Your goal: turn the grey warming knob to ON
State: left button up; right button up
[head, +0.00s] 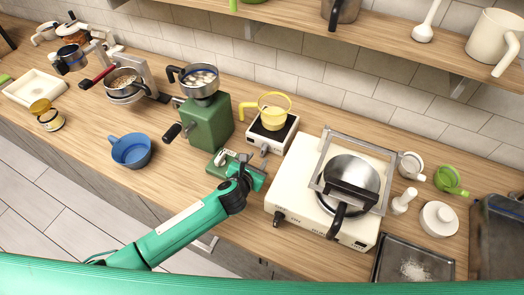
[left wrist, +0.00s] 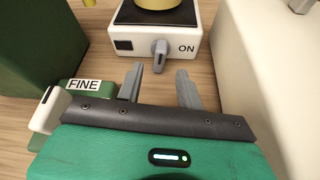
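The grey warming knob (left wrist: 160,52) sits on the front of a small white warmer (left wrist: 203,32). Its handle points down toward me, and the word ON is to its right. The warmer also shows in the head view (head: 285,138), with the knob (head: 264,150) on its front and a yellow pot (head: 272,118) on its black top. My left gripper (left wrist: 160,80) is open and empty in front of the knob, its two grey fingers apart and not touching it. It also shows in the head view (head: 252,168). My right gripper is not in view.
A green grinder (head: 209,122), whose base bears a FINE label (left wrist: 84,84), stands close on the left. A large cream stove (head: 297,195) with a pan is close on the right. A blue bowl (head: 131,150) is further left. Bare wood lies between warmer and gripper.

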aim_at(262, 152)
pick_arm(q)
jog(key=shift+x, duration=2.85)
